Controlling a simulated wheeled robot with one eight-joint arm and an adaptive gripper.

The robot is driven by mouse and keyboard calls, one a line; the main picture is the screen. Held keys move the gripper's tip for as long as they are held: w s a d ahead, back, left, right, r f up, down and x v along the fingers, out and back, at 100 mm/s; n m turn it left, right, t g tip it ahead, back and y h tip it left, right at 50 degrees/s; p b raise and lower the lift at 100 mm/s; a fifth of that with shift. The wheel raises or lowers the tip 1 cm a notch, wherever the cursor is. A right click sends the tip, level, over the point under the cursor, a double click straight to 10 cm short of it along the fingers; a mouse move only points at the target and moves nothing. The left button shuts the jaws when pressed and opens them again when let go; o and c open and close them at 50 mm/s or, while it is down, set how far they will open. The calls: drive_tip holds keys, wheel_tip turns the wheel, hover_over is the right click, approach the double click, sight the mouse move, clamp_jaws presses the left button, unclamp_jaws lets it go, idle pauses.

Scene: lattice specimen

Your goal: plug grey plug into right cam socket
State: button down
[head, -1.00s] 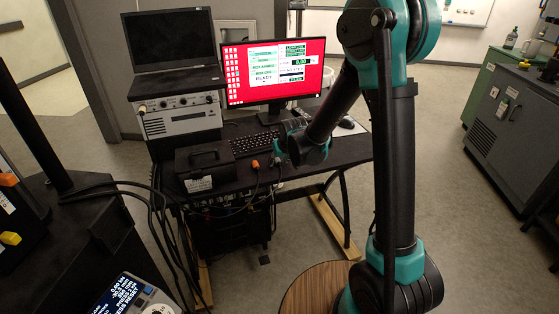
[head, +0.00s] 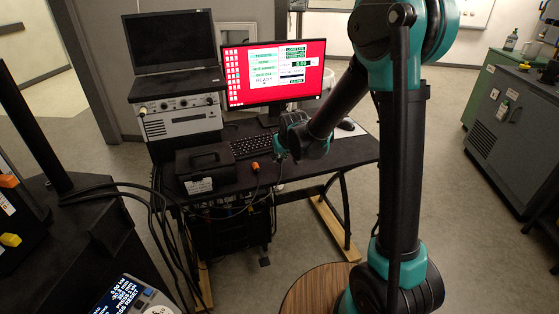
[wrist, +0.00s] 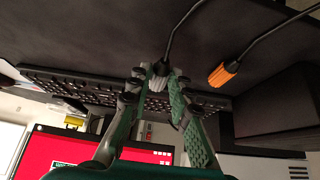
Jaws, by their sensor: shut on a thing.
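The grey plug (wrist: 160,69) shows in the wrist view at the end of a black cable that runs up out of frame. My gripper (wrist: 158,76) has its green-padded fingers closed in on the plug, which sits between the fingertips. In the head view my gripper (head: 281,153) is over the front edge of the black desk, right of an orange plug; the grey plug is too small to make out there. I cannot make out the right cam socket in either view.
The orange plug (head: 255,167) lies near the desk's front edge and also shows in the wrist view (wrist: 223,74). A keyboard (head: 252,146), a red-screened monitor (head: 275,75) and a black box (head: 204,168) stand close by. Cables hang below the desk front.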

drive_tip(key=shift+r, duration=1.2)
idle(0.8)
